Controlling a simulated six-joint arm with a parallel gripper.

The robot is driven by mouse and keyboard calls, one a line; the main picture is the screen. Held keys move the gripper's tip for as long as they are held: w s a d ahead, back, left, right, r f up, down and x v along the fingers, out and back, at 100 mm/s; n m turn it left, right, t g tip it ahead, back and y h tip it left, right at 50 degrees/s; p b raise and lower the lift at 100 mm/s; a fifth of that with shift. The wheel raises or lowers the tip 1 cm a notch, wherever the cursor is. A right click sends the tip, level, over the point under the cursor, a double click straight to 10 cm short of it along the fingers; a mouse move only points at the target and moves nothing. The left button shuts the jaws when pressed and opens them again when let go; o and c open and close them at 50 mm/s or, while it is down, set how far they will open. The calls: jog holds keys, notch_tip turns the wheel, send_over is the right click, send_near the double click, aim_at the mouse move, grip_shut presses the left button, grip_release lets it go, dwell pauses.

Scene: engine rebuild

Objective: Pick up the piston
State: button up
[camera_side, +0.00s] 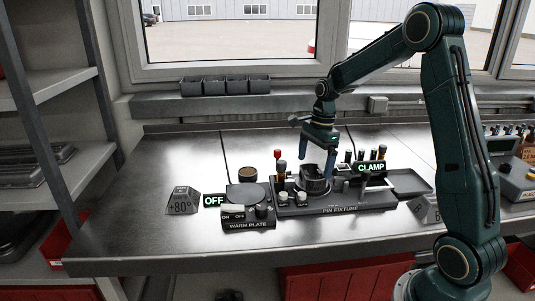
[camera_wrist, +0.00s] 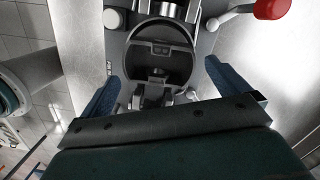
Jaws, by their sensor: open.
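What looks like the piston (camera_side: 315,184) is a dark round cup-shaped part seated in the pin fixture (camera_side: 340,209). In the wrist view its hollow inside (camera_wrist: 158,52) faces me, with paler parts showing below it. My gripper (camera_side: 307,167) is above the fixture, pointing down, with its two blue fingers apart. In the wrist view the open fingers (camera_wrist: 161,78) lie to the left and right of the piston's lower part, and nothing is held between them. I cannot tell how far the fingertips are above the piston or whether they touch it.
The warm plate (camera_side: 247,225), lit OFF, stands left of the fixture, with a brown round part (camera_side: 247,174) behind it. A red-topped lever (camera_side: 277,155) and a lit CLAMP sign (camera_side: 371,168) are close to my gripper. A dark tray (camera_side: 410,183) lies right.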

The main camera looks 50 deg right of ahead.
aim_at(312, 175)
jog(key=shift+a+f, duration=0.15)
jog(key=shift+f, duration=1.15)
jog(key=shift+a+f, duration=0.15)
jog(key=shift+f, duration=1.15)
jog(key=c, duration=1.1)
jog(key=shift+r, duration=0.15)
notch_tip(312, 175, up, 20)
jog(key=shift+f, duration=0.1)
